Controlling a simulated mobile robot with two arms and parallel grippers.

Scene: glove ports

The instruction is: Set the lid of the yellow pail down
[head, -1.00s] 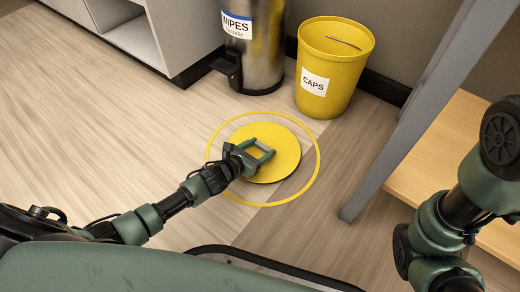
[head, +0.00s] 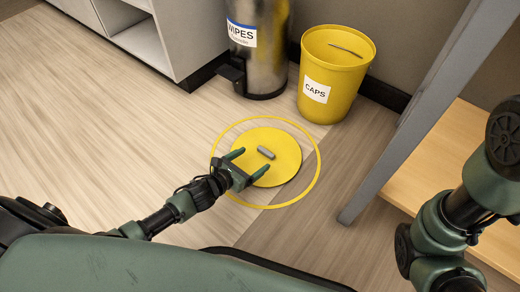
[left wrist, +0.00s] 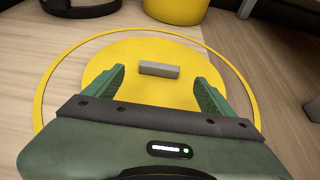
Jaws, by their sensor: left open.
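The yellow lid (head: 283,172) lies flat on the floor inside a yellow ring marking (head: 317,178), with its grey handle (head: 266,152) on top. It also shows in the left wrist view (left wrist: 150,98), with the handle (left wrist: 159,69) beyond my fingers. My left gripper (head: 250,168) is open and empty, its fingers apart at the near side of the handle and not closed on it. The yellow pail (head: 335,82), labelled CAPS, stands upright and open behind the ring, against the wall. My right gripper is out of view; only the right arm shows.
A steel bin (head: 265,50) labelled WIPES stands left of the pail. A white shelf unit (head: 150,40) is at the back left. A grey post (head: 415,125) and a wooden shelf (head: 440,160) stand on the right. The floor left of the ring is clear.

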